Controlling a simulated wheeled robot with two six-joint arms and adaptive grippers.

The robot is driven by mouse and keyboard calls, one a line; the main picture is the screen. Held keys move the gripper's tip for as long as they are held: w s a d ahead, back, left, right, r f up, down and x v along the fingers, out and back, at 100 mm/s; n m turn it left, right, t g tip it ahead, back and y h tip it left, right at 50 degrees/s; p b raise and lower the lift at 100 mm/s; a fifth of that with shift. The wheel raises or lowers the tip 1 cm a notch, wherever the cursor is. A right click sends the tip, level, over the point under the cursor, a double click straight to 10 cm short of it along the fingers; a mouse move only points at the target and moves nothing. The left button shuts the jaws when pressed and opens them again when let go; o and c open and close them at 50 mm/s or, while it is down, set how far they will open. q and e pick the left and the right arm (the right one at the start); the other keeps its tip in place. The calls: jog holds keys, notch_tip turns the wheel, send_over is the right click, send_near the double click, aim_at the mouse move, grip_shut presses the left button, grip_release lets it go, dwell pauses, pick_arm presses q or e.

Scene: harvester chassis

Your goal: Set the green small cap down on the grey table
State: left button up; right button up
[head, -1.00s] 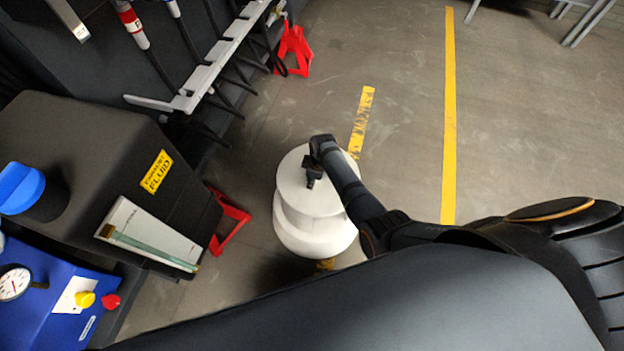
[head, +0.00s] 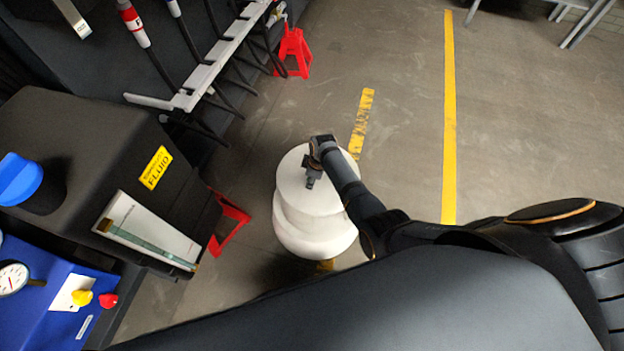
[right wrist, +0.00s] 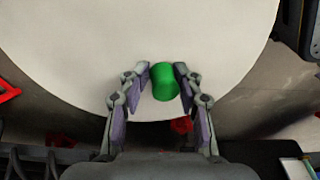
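The green small cap (right wrist: 165,82) is in the right wrist view, between the two fingertips of my right gripper (right wrist: 163,75). The fingers close in on both its sides and appear to hold it. Behind it spreads the pale, round top of the grey table (right wrist: 80,40). I cannot tell whether the cap touches that top. In the head view my right gripper (head: 313,180) is over the round table top (head: 292,185), and the cap cannot be made out. My left gripper is not in view.
At the left stand a black fluid tank (head: 80,130) with a blue cap (head: 20,182) and a blue panel with a gauge (head: 14,279). Red stands (head: 293,50) are on the floor beside the chassis. Open floor with yellow lines (head: 449,120) lies to the right.

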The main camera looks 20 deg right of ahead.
jog(key=o, duration=0.3)
jog(key=shift+s+a+f, duration=0.1)
jog(key=shift+s+f, duration=0.15)
jog(key=shift+f, duration=0.7)
jog(key=shift+r, duration=0.1)
jog(key=shift+r, duration=0.15)
jog(key=shift+r, duration=0.2)
jog(key=r, duration=0.4)
jog(key=d+r, duration=0.1)
jog(key=r, duration=0.6)
jog(key=shift+s+d+r, duration=0.25)
jog(key=shift+s+r, duration=0.1)
